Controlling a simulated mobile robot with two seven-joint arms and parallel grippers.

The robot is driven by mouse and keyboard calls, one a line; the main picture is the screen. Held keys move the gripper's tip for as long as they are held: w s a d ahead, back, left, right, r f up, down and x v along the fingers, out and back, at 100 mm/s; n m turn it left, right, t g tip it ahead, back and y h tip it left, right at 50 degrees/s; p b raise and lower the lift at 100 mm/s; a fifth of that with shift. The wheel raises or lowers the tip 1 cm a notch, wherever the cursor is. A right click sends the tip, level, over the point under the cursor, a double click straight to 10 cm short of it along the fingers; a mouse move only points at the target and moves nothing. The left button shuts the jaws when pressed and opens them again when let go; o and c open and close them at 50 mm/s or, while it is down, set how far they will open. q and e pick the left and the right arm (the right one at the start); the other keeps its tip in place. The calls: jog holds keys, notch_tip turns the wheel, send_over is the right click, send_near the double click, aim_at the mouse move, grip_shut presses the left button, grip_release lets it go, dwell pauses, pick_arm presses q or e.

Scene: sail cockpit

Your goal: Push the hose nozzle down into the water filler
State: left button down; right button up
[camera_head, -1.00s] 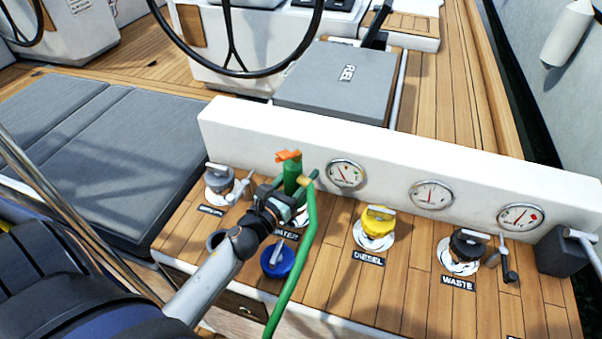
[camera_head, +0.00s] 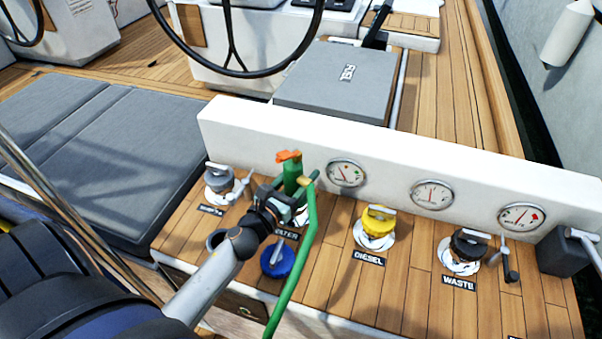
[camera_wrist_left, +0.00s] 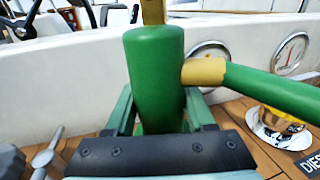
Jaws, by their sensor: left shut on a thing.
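The green hose nozzle (camera_head: 292,178) stands upright over the water filler (camera_head: 301,217), with an orange piece on top and a green hose (camera_head: 309,230) running from its side toward the front. My left gripper (camera_head: 283,196) is shut on the nozzle. In the left wrist view the nozzle (camera_wrist_left: 156,75) sits between the two fingers (camera_wrist_left: 158,115), its lower end hidden behind the gripper. The filler is mostly hidden by gripper and hose, so I cannot tell how deep the nozzle sits. The blue cap (camera_head: 277,260) lies in front of the filler. My right gripper is not in view.
A grey-capped filler (camera_head: 219,180) is left of the nozzle. The yellow diesel cap (camera_head: 378,222) and black waste cap (camera_head: 466,244) are to the right. A white wall (camera_head: 400,160) with round gauges rises close behind. Bare teak (camera_head: 410,290) lies at front right.

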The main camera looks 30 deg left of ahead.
aim_at(288, 192)
pick_arm(q)
jog(key=shift+f+b, duration=0.4)
jog(key=c, duration=0.6)
grip_release()
jog(key=shift+o, duration=0.4)
jog(key=shift+f, duration=0.1)
jog(key=shift+s, duration=0.1)
jog(key=shift+s+b, duration=0.5)
jog(key=shift+s, duration=2.15)
jog(key=shift+s+b, duration=0.95)
jog(key=shift+s, duration=1.85)
